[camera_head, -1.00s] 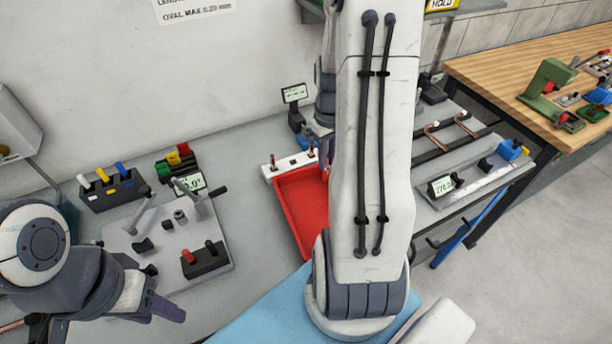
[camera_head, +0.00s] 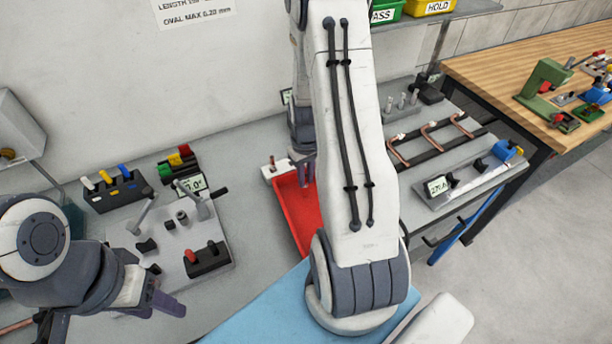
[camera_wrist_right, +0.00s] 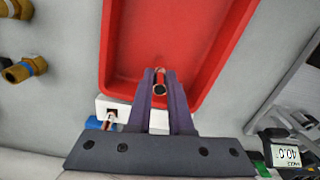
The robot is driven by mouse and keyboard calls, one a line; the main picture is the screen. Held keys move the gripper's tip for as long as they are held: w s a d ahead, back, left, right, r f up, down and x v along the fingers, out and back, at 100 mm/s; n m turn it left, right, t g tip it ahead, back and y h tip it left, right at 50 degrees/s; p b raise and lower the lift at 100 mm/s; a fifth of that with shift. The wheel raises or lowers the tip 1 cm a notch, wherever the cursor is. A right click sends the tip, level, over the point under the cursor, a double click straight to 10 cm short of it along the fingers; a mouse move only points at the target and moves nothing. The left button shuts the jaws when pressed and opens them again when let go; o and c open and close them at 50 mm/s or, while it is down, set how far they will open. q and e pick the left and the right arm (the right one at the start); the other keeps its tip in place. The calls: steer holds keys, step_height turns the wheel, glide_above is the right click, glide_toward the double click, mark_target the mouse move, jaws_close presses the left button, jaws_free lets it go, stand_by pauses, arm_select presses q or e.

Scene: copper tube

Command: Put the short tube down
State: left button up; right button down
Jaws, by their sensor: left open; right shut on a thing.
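The short tube (camera_wrist_right: 159,89) is copper-coloured with a dark open end, and it points at the camera in the right wrist view. My right gripper (camera_wrist_right: 160,76) is shut on it, over the near end of the red tray (camera_wrist_right: 180,30). I cannot tell whether the tube touches the tray floor. In the head view my right gripper (camera_head: 304,168) is at the tray's far end, partly behind my arm, and the tube is hidden there. The red tray (camera_head: 297,210) is partly covered by my arm. My left gripper (camera_head: 172,303) is open and empty at the lower left.
A white block (camera_wrist_right: 112,107) with a copper piece stands beside the tray. A grey fixture plate (camera_head: 165,255) lies to the left. Bent copper tubes (camera_head: 430,140) rest on a rack at the right. Brass fittings (camera_wrist_right: 25,70) show in the wrist view. The tray floor ahead looks empty.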

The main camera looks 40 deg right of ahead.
steer(key=shift+f, duration=0.2)
steer(key=c, duration=0.8)
jaws_free()
steer(key=shift+r, duration=0.1)
steer(key=shift+r, duration=0.65)
step_height(320, 180, up, 11)
steer(key=shift+r+b, duration=0.1)
steer(key=shift+b, duration=0.95)
